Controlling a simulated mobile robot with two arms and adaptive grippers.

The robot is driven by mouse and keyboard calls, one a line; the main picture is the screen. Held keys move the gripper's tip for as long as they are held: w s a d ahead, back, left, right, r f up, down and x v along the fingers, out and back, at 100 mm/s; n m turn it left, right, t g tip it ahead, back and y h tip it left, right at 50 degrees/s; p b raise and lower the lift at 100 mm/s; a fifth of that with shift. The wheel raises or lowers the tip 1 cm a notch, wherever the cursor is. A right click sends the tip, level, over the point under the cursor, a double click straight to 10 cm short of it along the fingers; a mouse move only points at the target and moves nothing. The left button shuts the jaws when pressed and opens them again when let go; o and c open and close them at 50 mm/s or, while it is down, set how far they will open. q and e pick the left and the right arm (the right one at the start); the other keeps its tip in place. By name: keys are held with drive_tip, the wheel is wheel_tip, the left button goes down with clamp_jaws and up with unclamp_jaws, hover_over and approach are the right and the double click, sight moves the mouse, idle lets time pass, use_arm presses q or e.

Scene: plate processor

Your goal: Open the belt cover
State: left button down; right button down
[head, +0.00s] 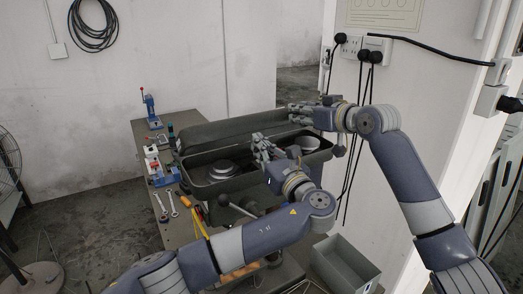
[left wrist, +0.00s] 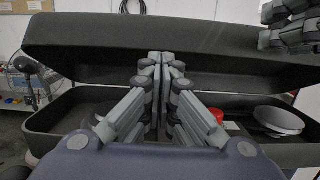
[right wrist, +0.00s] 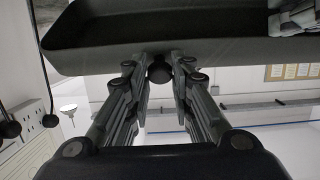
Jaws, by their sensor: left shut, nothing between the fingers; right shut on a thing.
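The dark green belt cover (head: 232,128) is tilted up behind the long belt housing (head: 205,188), whose inside with round pulleys is exposed. The cover's raised underside also fills the top of the left wrist view (left wrist: 100,40). In the right wrist view, my right gripper (right wrist: 157,68) is shut on a dark round knob (right wrist: 159,73) at the edge of the cover (right wrist: 180,35). My right gripper (head: 292,112) is at the cover's right end in the head view. My left gripper (head: 260,144) is shut and empty, over the front of the housing; its fingertips meet in the left wrist view (left wrist: 160,58).
A metal pulley (head: 222,170) sits in the housing's left part and another pulley (head: 303,144) in its right. Tools, including a wrench (head: 174,205), lie on the bench to the left. A wall with sockets and hanging cables (head: 366,85) stands close on the right. A grey bin (head: 345,265) is at the front.

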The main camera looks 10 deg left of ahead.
use_arm(q)
drive_tip(key=shift+w+a+r, duration=0.2)
drive_tip(key=shift+r, duration=0.25)
drive_tip(key=shift+w+a+r, duration=0.2)
drive_tip(key=shift+r, duration=0.25)
use_arm(e)
drive_tip(key=shift+a+f, duration=0.1)
drive_tip(key=c, duration=1.4)
unclamp_jaws()
use_arm(q)
drive_tip(key=shift+d, duration=0.15)
drive_tip(key=shift+f, duration=0.1)
use_arm(e)
drive_tip(key=shift+s+d, duration=0.1)
drive_tip(key=shift+d, duration=0.15)
